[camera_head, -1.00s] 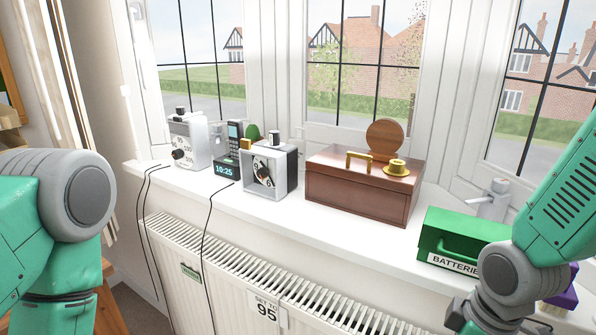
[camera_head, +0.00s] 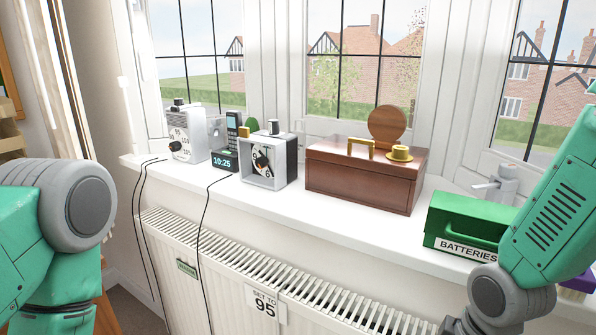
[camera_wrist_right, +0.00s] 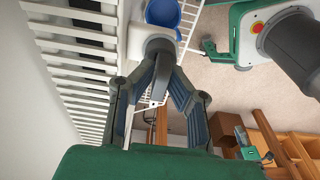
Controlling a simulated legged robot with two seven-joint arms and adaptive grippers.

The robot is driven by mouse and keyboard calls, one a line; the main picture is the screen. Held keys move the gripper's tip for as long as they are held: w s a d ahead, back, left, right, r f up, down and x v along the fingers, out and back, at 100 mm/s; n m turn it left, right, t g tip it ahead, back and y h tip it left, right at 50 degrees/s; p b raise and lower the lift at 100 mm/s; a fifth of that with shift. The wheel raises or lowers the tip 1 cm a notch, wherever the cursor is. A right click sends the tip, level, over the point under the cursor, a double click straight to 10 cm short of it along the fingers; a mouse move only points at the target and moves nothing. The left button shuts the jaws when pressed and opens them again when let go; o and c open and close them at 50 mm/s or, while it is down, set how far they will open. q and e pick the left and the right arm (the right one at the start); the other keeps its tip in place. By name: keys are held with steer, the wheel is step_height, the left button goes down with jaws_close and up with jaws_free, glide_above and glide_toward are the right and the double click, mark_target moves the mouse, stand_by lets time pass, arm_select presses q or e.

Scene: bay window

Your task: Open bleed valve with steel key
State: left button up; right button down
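The white radiator (camera_head: 300,285) runs under the window sill. In the right wrist view its grille (camera_wrist_right: 72,75) is at the left. My right gripper (camera_wrist_right: 160,68) reaches down beside the radiator's end, its fingertips drawn together on a grey metal piece that looks like the steel key (camera_wrist_right: 157,90); its shape is mostly hidden by the fingers. In the head view only the top of the right gripper (camera_head: 460,326) shows at the bottom edge. The bleed valve cannot be made out clearly. My left gripper is out of view; only the arm shows.
A blue bowl (camera_wrist_right: 163,13) lies beyond the right fingertips. On the sill (camera_head: 290,203) stand a dial gauge (camera_head: 187,138), a digital clock (camera_head: 224,161), a timer (camera_head: 268,162), a wooden box (camera_head: 362,182) and a green battery box (camera_head: 468,225). A label (camera_head: 266,304) hangs on the radiator.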

steer(key=shift+s+f, duration=0.1)
steer(key=shift+f, duration=0.1)
stand_by(1.0)
steer(key=shift+p, duration=0.35)
steer(key=shift+m+p, duration=0.9)
steer(key=shift+m, duration=0.9)
steer(key=shift+m+h+p, duration=0.3)
steer(key=shift+m+p, duration=0.3)
steer(key=shift+m, duration=0.6)
steer(key=shift+f, duration=0.2)
